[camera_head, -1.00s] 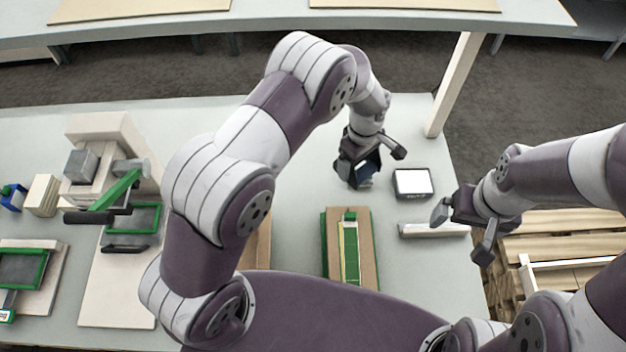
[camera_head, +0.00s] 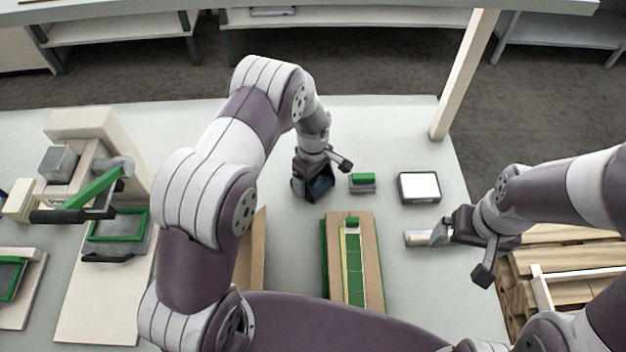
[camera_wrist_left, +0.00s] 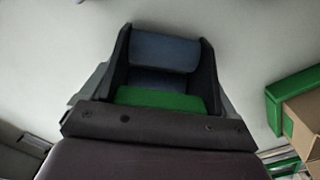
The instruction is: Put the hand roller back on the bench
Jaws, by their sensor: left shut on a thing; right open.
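My left gripper (camera_head: 318,188) is over the bench (camera_head: 395,135), left of a small green-topped grey block (camera_head: 362,183). In the left wrist view it is shut on a dark blue-grey piece with a green part (camera_wrist_left: 165,72), which I take to be the hand roller. The gripper hides most of it in the head view, and I cannot tell whether it touches the bench. My right gripper (camera_head: 462,256) is open at the bench's right side. One finger overlaps the right end of a pale bar (camera_head: 418,239) in the picture.
A white-topped dark pad (camera_head: 419,187) lies right of the green-topped block. A brown board with a green strip (camera_head: 355,270) lies in front. A press with a green lever (camera_head: 95,190) stands at left. A pale post (camera_head: 462,80) rises at the back right.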

